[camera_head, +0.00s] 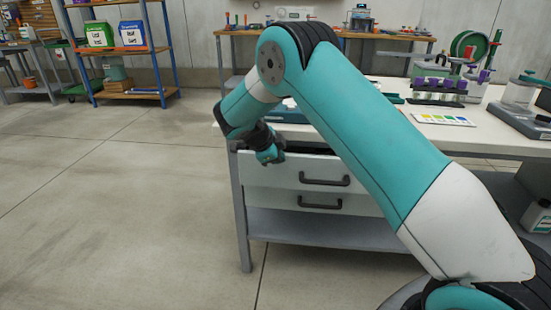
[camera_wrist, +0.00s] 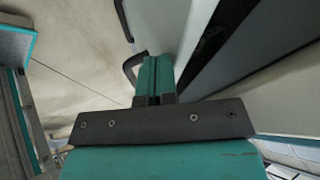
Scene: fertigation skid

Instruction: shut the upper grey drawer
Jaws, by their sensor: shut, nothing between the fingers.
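The upper grey drawer (camera_head: 290,174) is under the bench top, with a dark bar handle (camera_head: 324,180) on its front. It stands partly open, with a dark gap above its front edge. In the wrist view its pale front (camera_wrist: 175,35) lies beyond my fingers, with the dark gap (camera_wrist: 208,45) to the right. My gripper (camera_head: 271,157) is at the left end of the upper drawer's front, left of the handle. In the wrist view the fingers (camera_wrist: 155,62) are together and empty. I cannot tell whether they touch the front.
A lower drawer (camera_head: 285,198) with its own handle is closed beneath. The bench top (camera_head: 470,138) holds a tube rack (camera_head: 438,90) and a colour card (camera_head: 444,119). The floor left of the bench is clear. Shelves (camera_head: 125,50) stand at the back left.

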